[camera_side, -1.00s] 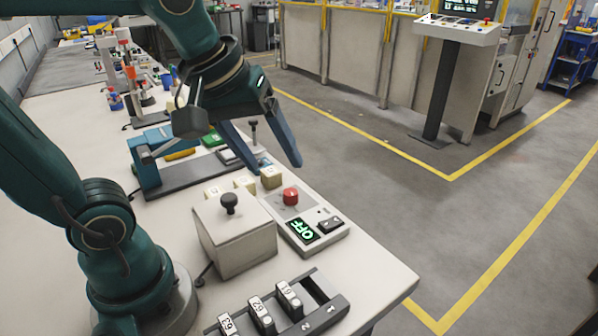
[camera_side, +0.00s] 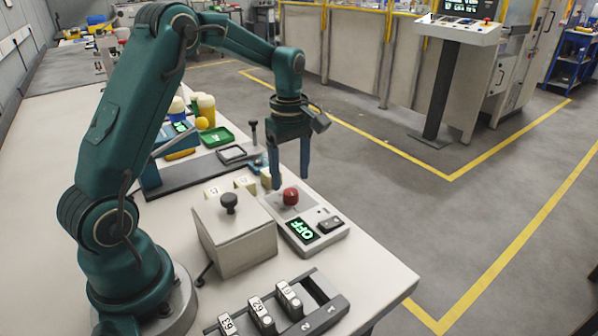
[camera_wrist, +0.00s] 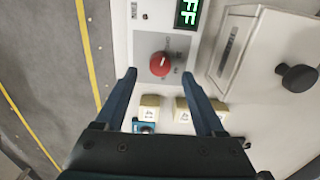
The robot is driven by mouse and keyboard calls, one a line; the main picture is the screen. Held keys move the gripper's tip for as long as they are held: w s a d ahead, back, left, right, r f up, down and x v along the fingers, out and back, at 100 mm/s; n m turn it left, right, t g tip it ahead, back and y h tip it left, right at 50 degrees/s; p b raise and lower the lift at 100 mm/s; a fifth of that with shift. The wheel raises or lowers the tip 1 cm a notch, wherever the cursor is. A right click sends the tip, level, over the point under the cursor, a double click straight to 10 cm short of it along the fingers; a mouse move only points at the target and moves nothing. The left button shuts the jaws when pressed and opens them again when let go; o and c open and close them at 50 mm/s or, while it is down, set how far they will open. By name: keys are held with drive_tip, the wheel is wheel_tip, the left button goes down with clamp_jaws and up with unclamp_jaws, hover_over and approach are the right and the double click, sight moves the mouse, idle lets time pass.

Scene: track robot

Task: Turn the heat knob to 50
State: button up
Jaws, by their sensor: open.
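The red heat knob (camera_side: 291,196) stands on a pale control box with a dark display (camera_side: 302,230) that reads OFF in green. In the wrist view the red knob (camera_wrist: 160,64) shows a light pointer line and lies ahead of the fingertips, roughly centred between them. My gripper (camera_side: 290,184) points down above the knob's end of the box, fingers apart, with nothing between them. The gripper also shows in the wrist view (camera_wrist: 160,76). The fingers do not appear to touch the knob. The dial marks around it are too small to read.
A grey box with a black knob (camera_side: 229,203) stands left of the control box. A rack of numbered blocks (camera_side: 290,298) lies in front. Small cream blocks (camera_side: 245,183) sit behind. The table's right edge is close.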

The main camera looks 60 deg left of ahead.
sight(291, 192)
drive_tip(key=shift+f, duration=2)
clamp_jaws()
